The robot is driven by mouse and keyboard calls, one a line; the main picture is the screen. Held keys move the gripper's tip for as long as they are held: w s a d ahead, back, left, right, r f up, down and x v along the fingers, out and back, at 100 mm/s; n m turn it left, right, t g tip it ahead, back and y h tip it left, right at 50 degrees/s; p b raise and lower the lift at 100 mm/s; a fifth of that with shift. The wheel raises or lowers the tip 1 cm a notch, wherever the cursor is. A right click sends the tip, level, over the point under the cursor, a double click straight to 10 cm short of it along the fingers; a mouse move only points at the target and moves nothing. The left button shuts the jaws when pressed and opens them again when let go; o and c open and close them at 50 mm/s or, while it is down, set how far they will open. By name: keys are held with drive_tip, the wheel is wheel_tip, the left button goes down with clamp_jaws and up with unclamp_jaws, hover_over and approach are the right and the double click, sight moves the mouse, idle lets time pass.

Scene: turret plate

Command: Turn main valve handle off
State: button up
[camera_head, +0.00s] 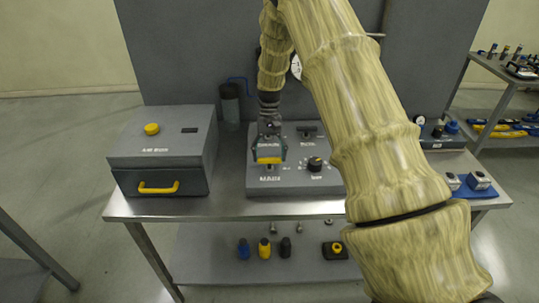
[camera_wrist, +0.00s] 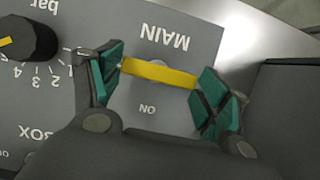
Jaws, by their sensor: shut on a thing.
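The main valve handle is a yellow bar (camera_wrist: 158,74) on the grey panel, below the upside-down MAIN lettering in the wrist view. An ON mark shows beneath it there. The bar lies nearly level across that view, its right end slightly lower. My gripper (camera_wrist: 160,84) is shut on the bar, with a teal pad at each end of it. In the head view my gripper (camera_head: 269,150) points down at the left part of the panel box, and the yellow handle (camera_head: 269,160) shows between its fingers.
A black dial with a bar scale (camera_wrist: 24,40) sits close beside the handle; it also shows in the head view (camera_head: 315,163). A grey box with a yellow handle (camera_head: 162,160) stands to the left on the metal table (camera_head: 230,207). Blue-based parts (camera_head: 478,181) lie at the right.

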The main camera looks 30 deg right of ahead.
drive_tip(key=shift+w+d+r, duration=0.1)
drive_tip(key=shift+w+r, duration=0.05)
drive_tip(key=o, duration=0.9)
drive_tip(key=shift+c, duration=0.2)
drive_tip(key=shift+o, duration=0.8)
drive_tip(key=v, duration=1.1)
drive_tip(key=shift+r, duration=0.4)
drive_tip(key=shift+d, duration=0.1)
